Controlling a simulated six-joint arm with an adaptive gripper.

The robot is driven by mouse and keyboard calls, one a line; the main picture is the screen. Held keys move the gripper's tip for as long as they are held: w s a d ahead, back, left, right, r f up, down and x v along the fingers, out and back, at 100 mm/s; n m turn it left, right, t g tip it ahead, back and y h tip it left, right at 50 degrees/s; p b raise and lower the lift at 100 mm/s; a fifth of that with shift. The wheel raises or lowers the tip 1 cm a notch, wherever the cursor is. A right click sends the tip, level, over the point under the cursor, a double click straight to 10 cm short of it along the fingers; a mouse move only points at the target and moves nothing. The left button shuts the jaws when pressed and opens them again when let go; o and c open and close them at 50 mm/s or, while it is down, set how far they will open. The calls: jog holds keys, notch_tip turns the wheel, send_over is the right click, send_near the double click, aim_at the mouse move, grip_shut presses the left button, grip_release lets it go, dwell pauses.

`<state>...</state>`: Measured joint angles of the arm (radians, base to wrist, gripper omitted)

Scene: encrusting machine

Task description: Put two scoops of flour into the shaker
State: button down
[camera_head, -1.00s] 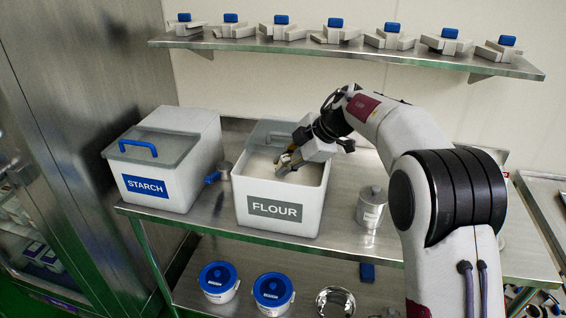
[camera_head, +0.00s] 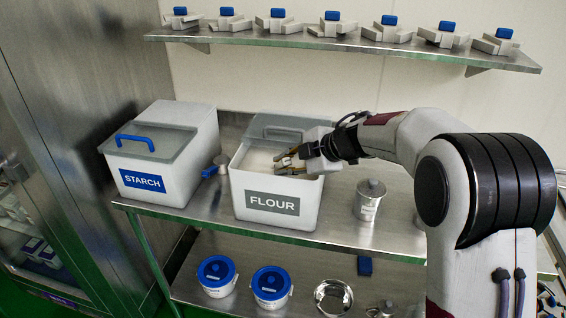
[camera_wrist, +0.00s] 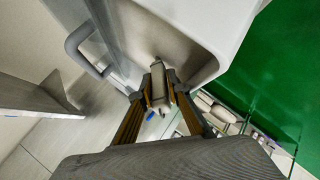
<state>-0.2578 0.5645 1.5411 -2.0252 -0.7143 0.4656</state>
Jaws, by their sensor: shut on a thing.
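The white flour bin (camera_head: 240,208) stands on the steel table with its FLOUR label facing front and its lid pushed back. Pale flour (camera_head: 258,160) shows inside. My gripper (camera_head: 286,163) is at the right side of the bin's opening, shut on a grey scoop handle, which also shows between my fingers in the wrist view (camera_wrist: 158,82). The scoop's bowl is mostly hidden, and I cannot tell whether it holds flour. A small metal canister with a knobbed top (camera_head: 368,204), seemingly the shaker, stands upright right of the bin.
An upper shelf (camera_head: 345,46) holds several blue-topped parts. Blue-lidded tubs (camera_head: 216,277) and a metal bowl (camera_head: 333,298) sit below. Bare table lies around the canister.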

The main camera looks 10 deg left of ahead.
jog(key=s+d+r+t+y, duration=0.1)
jog(key=s+r, duration=0.1)
jog(key=r, duration=0.3)
jog(key=s+d+r+n+t+y, duration=0.1)
jog(key=d+r+t+y, duration=0.1)
jog(key=r, duration=0.4)
jog(key=shift+s+r, duration=0.2)
jog(key=shift+s, duration=0.2)
dwell(2.1)
jog(key=shift+d, duration=0.1)
dwell(0.9)
jog(key=d+f+m+t+h, duration=0.1)
jog(key=d+f, duration=0.3)
jog(key=d, duration=0.8)
jog(key=d+f+m+t+h, duration=0.1)
jog(key=d+f, duration=0.3)
jog(key=d, duration=0.9)
jog(key=d+f+m+t+h, duration=0.1)
jog(key=d+f, duration=0.3)
jog(key=d, duration=0.9)
jog(key=shift+w+d+m+t+h, duration=0.2)
jog(key=shift+d+m+t+h, duration=0.1)
jog(key=shift+m+t, duration=0.4)
